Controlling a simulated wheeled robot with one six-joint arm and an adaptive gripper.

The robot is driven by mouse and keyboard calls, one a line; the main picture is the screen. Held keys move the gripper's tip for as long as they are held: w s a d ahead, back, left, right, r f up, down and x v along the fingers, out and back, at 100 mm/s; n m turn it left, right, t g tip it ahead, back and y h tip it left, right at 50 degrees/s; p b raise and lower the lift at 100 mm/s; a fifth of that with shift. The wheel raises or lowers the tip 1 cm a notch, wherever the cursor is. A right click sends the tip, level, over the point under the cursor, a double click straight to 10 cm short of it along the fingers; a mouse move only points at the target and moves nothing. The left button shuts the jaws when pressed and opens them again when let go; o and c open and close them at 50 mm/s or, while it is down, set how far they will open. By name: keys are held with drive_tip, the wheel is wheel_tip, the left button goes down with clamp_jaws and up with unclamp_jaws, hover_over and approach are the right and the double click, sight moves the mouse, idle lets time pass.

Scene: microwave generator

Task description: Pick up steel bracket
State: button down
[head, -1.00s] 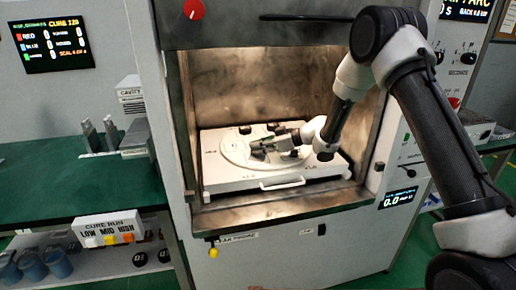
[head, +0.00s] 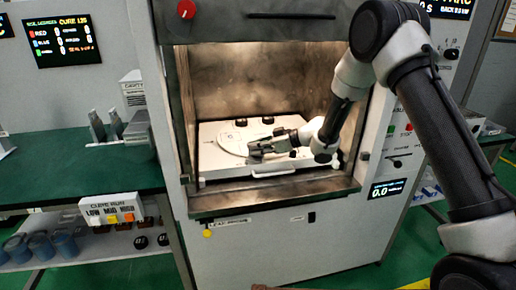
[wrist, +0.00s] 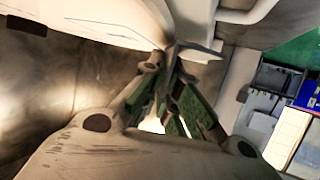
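My gripper (head: 258,148) is inside the open microwave chamber, low over the white turntable tray (head: 215,170). In the wrist view, the fingers of my gripper (wrist: 166,64) come close together at their tips. A thin, pale, angular piece (wrist: 200,52), perhaps the steel bracket, shows at the fingertips. I cannot tell whether it is gripped or only lies behind them. In the head view the gripper hides that spot. Two upright grey metal pieces (head: 97,126) stand on the green bench at left; I cannot tell whether they are brackets.
The chamber walls and front sill (head: 270,197) closely surround my arm. Small dark objects (head: 268,119) sit at the back of the tray. A tray handle (head: 272,172) is at the front. The green bench (head: 75,175) at left has bare room.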

drive_tip(key=shift+s, duration=0.1)
drive_tip(key=c, duration=1.6)
unclamp_jaws()
drive_tip(key=shift+o, duration=0.2)
drive_tip(key=v, duration=1.2)
drive_tip(key=shift+c, duration=0.2)
